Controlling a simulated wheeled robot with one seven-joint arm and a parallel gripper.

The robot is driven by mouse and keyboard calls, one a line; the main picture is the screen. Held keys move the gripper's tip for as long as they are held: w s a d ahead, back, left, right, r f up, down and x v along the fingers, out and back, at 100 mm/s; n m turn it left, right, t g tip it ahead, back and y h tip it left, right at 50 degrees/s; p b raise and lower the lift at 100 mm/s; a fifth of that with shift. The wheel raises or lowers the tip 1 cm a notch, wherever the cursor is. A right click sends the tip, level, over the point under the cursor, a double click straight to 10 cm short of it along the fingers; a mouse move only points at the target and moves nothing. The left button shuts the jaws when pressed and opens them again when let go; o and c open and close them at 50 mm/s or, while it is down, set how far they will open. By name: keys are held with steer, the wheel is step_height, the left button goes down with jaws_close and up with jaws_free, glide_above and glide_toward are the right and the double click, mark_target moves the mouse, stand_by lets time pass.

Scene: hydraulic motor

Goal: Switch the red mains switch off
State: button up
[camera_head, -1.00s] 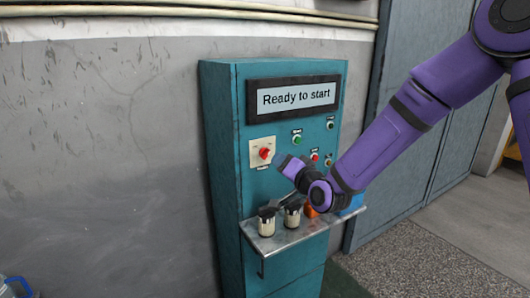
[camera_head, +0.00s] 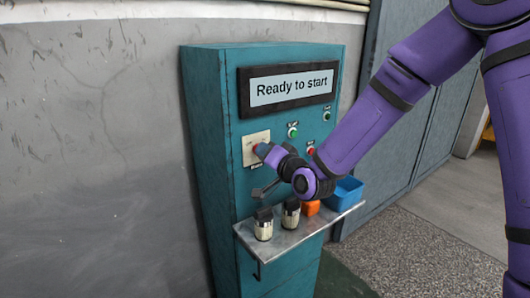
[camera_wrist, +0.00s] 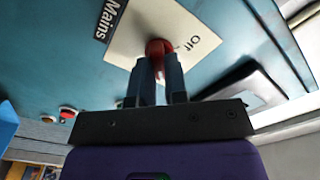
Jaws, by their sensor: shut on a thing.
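The red mains switch (camera_wrist: 157,47) sits on a cream plate (camera_wrist: 193,22) with the words "Mains" and "Off" in the wrist view. My gripper (camera_wrist: 158,72) has its two fingers on either side of the red knob and is shut on it. In the head view the cream plate (camera_head: 250,152) is on the front of the teal cabinet (camera_head: 212,130). There my gripper (camera_head: 262,150) reaches it from the right and hides most of the knob. The display (camera_head: 290,86) reads "Ready to start".
Green buttons (camera_head: 293,132) and a red button (camera_head: 310,151) are right of the switch, close to my arm. Below, a metal shelf (camera_head: 283,242) holds two dark-capped jars (camera_head: 264,228), an orange block (camera_head: 310,208) and a blue bin (camera_head: 345,193).

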steer(key=shift+n, duration=0.3)
jaws_close()
steer(key=shift+s+a+n, duration=0.1)
steer(key=shift+a+n, duration=0.05)
steer(key=shift+n, duration=4.2)
steer(key=shift+s+a+n, duration=0.1)
steer(key=shift+n, duration=4.25)
steer(key=shift+f, duration=0.1)
steer(key=o, duration=0.7)
jaws_free()
